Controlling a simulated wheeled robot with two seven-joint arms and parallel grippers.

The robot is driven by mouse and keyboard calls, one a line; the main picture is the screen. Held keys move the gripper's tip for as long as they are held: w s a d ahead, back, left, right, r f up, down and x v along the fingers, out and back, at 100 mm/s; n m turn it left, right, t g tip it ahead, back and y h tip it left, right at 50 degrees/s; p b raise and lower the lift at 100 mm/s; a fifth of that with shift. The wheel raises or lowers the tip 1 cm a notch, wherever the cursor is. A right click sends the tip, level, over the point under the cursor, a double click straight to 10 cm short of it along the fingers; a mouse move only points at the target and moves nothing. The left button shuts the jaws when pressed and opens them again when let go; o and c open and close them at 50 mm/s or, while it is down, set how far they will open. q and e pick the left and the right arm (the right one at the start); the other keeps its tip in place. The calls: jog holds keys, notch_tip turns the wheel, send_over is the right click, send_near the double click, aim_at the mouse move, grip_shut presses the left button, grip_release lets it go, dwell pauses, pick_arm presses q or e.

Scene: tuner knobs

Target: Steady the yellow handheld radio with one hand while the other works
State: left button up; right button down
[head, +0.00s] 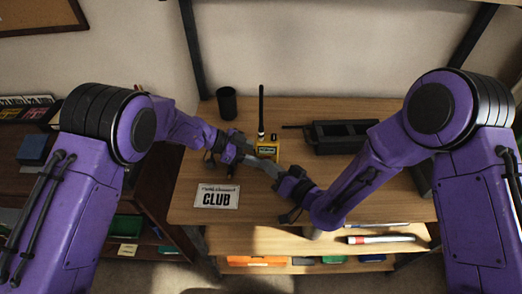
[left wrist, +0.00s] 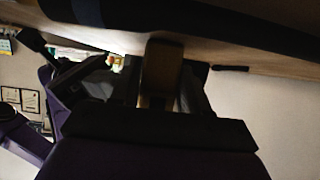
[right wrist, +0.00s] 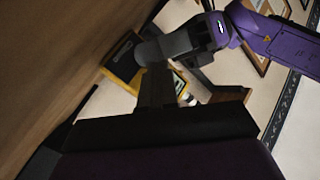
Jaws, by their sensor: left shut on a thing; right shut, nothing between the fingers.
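The yellow handheld radio (head: 267,150) stands upright on the wooden desk, its black antenna pointing up. My left gripper (head: 251,158) is shut on the radio from its left side. In the left wrist view a dim brownish-yellow body, the radio (left wrist: 160,72), sits between the fingers. My right gripper (head: 271,169) is shut and empty, its tips close in front of the radio's lower front. In the right wrist view the radio's dark face and yellow edge (right wrist: 180,84) show behind the shut fingers (right wrist: 155,85). Whether the right tips touch the radio I cannot tell. Its knobs are not clear.
A black cup (head: 227,103) stands at the desk's back left. A marker (head: 380,239) lies below the right front. The desk's right front is mostly clear.

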jog(key=shift+s+f, duration=0.55)
jog(key=shift+s, duration=0.1)
jog(key=s, duration=0.4)
jog(key=shift+s+a+r, duration=0.1)
jog(key=shift+s+r, duration=0.05)
jog(key=shift+s, duration=0.35)
jog(key=shift+r, duration=0.1)
dwell(1.1)
jog(key=s, duration=0.3)
jog(key=shift+s+r, duration=0.1)
jog(key=shift+s, duration=0.15)
jog(key=shift+a, duration=0.1)
jog(key=shift+w, duration=4.45)
jog(key=shift+w, duration=0.15)
